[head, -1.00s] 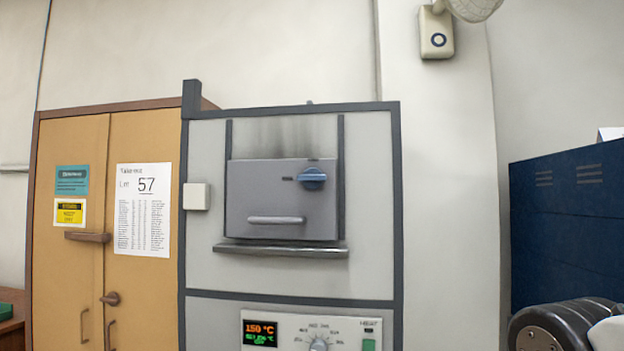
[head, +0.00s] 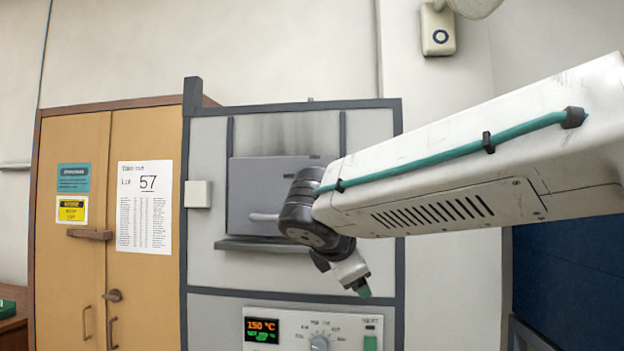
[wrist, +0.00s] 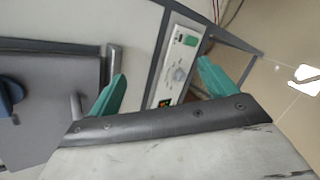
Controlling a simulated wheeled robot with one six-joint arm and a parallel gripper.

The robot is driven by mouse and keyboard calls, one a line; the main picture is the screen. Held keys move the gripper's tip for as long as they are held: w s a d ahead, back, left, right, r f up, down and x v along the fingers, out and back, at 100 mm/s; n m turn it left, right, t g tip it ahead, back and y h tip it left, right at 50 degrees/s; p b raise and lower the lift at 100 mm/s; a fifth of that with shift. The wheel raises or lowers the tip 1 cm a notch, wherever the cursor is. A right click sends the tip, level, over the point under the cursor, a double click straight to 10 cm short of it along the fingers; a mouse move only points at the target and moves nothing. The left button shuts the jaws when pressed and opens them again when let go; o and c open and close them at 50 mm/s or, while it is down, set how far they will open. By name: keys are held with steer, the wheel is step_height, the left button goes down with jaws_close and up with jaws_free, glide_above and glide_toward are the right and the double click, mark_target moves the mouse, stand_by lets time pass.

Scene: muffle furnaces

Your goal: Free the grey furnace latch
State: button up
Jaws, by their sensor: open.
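The grey furnace door (head: 255,185) is closed in the head view, with its pale bar handle (head: 263,217) partly showing. The blue latch knob (wrist: 10,95) shows at the left edge of the wrist view, on the grey door (wrist: 45,75); in the head view my arm hides it. My gripper (wrist: 160,75) is open and empty, its green fingertips apart. In the head view, my gripper (head: 362,288) hangs in front of the furnace, below and right of the door, tilted downward.
The control panel (head: 300,330) with a lit 150 °C display and dial sits below the door. A ledge (head: 235,244) juts out under the door. A wooden cabinet (head: 85,250) stands at left, a blue cabinet (head: 570,270) at right.

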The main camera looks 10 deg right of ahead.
steer(key=w+a+r+n+t, duration=0.4)
steer(key=r+n, duration=0.3)
steer(key=r, duration=0.2)
steer(key=w+a+r+n+t, duration=0.35)
steer(key=r+n, duration=0.25)
steer(key=r, duration=0.2)
steer(key=x, duration=0.7)
steer(key=shift+w+d, duration=0.25)
steer(key=c, duration=1)
